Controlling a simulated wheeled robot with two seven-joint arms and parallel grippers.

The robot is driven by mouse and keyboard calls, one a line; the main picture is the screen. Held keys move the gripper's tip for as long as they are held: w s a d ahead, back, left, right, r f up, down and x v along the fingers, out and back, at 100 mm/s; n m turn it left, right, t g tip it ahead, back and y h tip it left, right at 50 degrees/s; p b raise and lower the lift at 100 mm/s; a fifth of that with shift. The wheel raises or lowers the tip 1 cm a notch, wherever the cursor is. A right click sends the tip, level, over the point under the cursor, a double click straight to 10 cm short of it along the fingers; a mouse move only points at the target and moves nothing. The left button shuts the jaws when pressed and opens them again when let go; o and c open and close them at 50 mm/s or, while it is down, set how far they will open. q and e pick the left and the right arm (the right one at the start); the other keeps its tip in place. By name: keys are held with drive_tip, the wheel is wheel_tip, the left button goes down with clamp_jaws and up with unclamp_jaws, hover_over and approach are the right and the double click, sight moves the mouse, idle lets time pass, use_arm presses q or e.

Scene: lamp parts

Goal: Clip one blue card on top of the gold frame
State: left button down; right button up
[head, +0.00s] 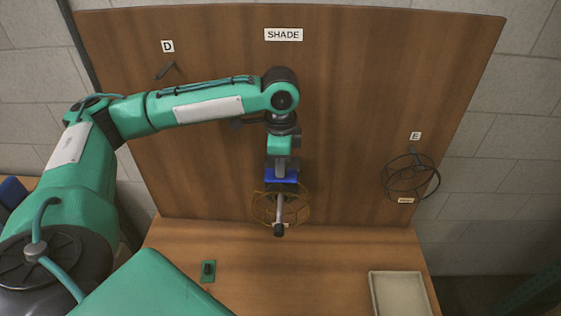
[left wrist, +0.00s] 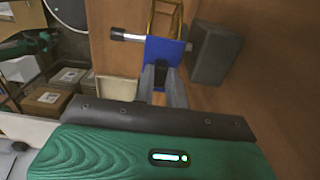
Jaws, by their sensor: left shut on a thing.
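The blue card (head: 287,179) is in my left gripper (head: 281,166), at the upper edge of the gold frame (head: 306,208) in the head view. The gold frame is a wire ring with spokes around a grey peg that comes out from the board and has a dark tip. In the left wrist view, my left gripper (left wrist: 163,78) is shut on the blue card (left wrist: 160,50), and part of the gold frame (left wrist: 165,14) shows just beyond it. I cannot tell whether the card touches the frame. My right gripper is not in view.
A black wire frame (head: 411,178) hangs at the right under label E. An empty hook (head: 165,71) is under label D. A pale tray (head: 400,292) and a small green block (head: 208,271) are on the table. A dark grey block (left wrist: 215,53) is beside the card.

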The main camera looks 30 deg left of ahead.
use_arm(q)
drive_tip(key=shift+s+f, duration=0.1)
drive_tip(key=shift+f, duration=0.55)
drive_tip(key=shift+f+p, duration=0.45)
idle(0.6)
drive_tip(key=shift+p, duration=0.5)
drive_tip(key=shift+f, duration=0.2)
idle(0.9)
drive_tip(key=shift+w, duration=0.2)
drive_tip(key=c, duration=1.5)
unclamp_jaws()
drive_tip(key=shift+r, duration=0.1)
drive_tip(key=shift+o, duration=0.8)
drive_tip(key=shift+s, duration=0.15)
